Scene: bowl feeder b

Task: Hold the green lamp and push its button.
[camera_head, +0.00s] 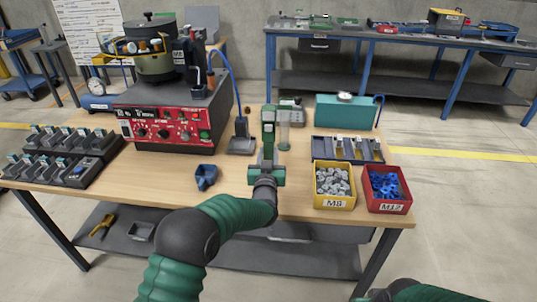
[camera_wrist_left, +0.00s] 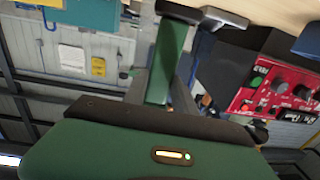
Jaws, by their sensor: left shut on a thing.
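My left gripper (camera_head: 267,150) reaches over the middle of the workbench, its fingers pointing away from me. It is shut on the green lamp (camera_head: 268,122), a slim upright green body with a dark top end, held above the wooden top. In the left wrist view the lamp (camera_wrist_left: 168,62) stands between the dark fingers of the gripper (camera_wrist_left: 160,88). I cannot make out the lamp's button in either view. Only a green piece of my right arm shows at the bottom right of the head view; its gripper is out of view.
A red-fronted feeder controller (camera_head: 165,132) stands left, a black rack (camera_head: 62,170) farther left. A blue part (camera_head: 206,176) lies near the front. A yellow bin (camera_head: 334,201) and red bin (camera_head: 387,207) sit right.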

